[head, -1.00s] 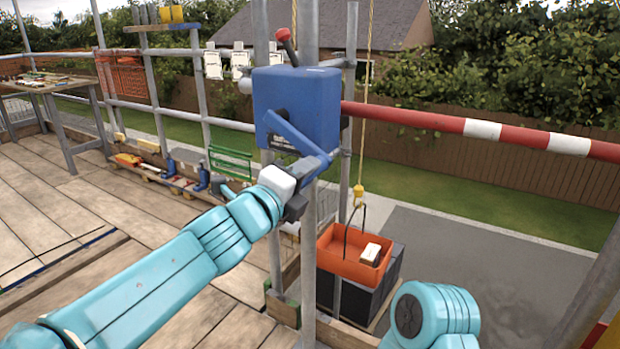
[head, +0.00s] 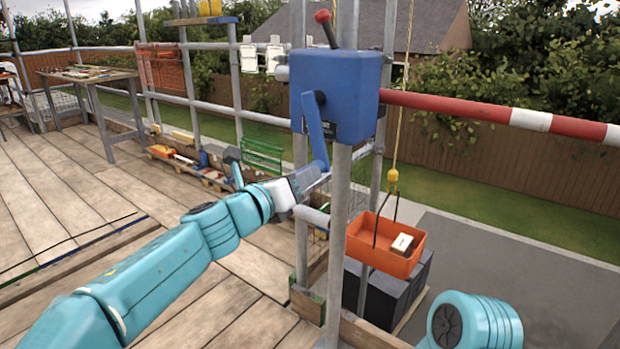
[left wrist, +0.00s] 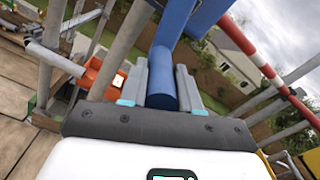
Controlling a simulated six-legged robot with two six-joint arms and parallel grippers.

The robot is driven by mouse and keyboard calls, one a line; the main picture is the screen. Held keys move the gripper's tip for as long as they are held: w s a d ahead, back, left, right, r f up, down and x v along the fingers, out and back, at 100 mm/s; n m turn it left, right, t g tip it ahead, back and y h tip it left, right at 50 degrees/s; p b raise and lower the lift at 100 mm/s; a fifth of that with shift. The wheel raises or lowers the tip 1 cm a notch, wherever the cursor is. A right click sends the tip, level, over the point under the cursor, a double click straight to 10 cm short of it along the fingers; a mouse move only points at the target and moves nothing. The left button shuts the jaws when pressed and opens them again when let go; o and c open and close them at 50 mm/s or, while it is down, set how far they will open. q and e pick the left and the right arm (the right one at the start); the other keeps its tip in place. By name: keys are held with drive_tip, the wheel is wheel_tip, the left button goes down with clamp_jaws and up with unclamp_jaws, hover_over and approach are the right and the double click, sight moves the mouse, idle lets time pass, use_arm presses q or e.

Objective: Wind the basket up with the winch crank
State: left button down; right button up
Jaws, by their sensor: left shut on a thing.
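The blue winch (head: 338,92) is fixed to a scaffold post, with a red-tipped lever on top. Its blue crank arm (head: 315,132) hangs down and slightly right from the hub. My left gripper (head: 308,180) is at the crank's lower end. In the left wrist view the blue crank grip (left wrist: 162,82) lies between the fingers of my left gripper (left wrist: 165,88), which are shut on it. The orange basket (head: 385,248) hangs from the yellow rope (head: 400,110) beyond the scaffold edge, with a pale block inside. My right gripper is out of view.
A red and white rail (head: 480,112) runs right from the winch. Dark stacked blocks (head: 378,300) stand below the basket. Scaffold posts are close to my left gripper. A workbench (head: 95,75) stands back left, and open deck boards lie left.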

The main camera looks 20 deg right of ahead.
use_arm(q)
drive_tip(key=shift+w+a+r+m, duration=0.1)
drive_tip(key=shift+w+a+m, duration=0.25)
drive_tip(key=shift+w, duration=0.1)
drive_tip(key=shift+r, duration=0.1)
drive_tip(key=c, duration=0.8)
unclamp_jaws()
drive_tip(key=shift+f, duration=0.2)
drive_tip(key=shift+s+a, duration=0.15)
drive_tip(key=shift+a, duration=0.05)
drive_tip(key=b+v, duration=0.2)
drive_tip(key=v, duration=1.3)
drive_tip(key=shift+s+a, duration=0.25)
drive_tip(key=shift+s, duration=0.05)
